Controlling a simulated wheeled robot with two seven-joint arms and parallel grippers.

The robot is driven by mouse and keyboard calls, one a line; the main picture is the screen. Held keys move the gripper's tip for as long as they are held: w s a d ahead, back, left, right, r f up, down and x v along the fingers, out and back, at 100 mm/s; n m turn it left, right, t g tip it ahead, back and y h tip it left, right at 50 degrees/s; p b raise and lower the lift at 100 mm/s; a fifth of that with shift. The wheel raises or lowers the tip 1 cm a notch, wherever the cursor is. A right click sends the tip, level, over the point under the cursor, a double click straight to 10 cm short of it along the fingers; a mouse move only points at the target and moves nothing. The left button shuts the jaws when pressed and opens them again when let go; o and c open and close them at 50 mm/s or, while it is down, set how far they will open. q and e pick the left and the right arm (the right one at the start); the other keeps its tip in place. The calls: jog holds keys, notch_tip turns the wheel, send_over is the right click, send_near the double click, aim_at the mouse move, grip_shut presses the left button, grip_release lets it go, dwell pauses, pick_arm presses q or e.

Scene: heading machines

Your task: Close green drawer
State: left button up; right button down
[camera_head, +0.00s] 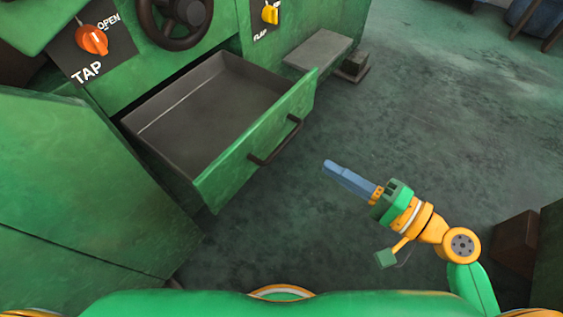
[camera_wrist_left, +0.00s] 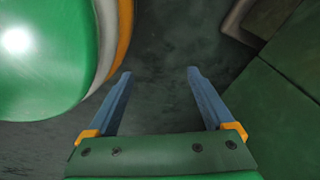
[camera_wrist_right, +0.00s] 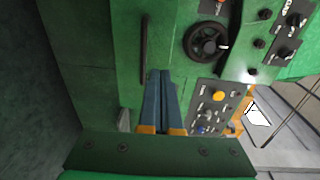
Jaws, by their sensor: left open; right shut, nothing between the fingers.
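The green drawer (camera_head: 255,140) is pulled out of the green machine, and its grey inside is empty. A dark bar handle (camera_head: 275,142) is on its front. My right gripper (camera_head: 327,164) is shut and empty, in the air to the right of the drawer front and apart from the handle. In the right wrist view its closed fingers (camera_wrist_right: 159,74) point at green panels, with a dark bar (camera_wrist_right: 144,50) that looks like the handle. My left gripper (camera_wrist_left: 160,72) is open and empty over the dark floor; the head view does not show it.
The machine carries an orange tap knob (camera_head: 92,40), a dark handwheel (camera_head: 182,15) and a yellow flap knob (camera_head: 270,14). A grey step (camera_head: 318,52) juts out behind the drawer. A green cabinet (camera_head: 80,180) stands at left.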

jog(key=y, duration=0.1)
jog(key=p, duration=0.4)
send_near(257, 128)
jog(key=x, duration=0.7)
jog(key=shift+s+r, duration=0.1)
pick_arm(q)
jog(key=shift+s+a+r, duration=0.1)
jog(key=shift+s+r, duration=0.65)
jog(key=shift+s, duration=0.3)
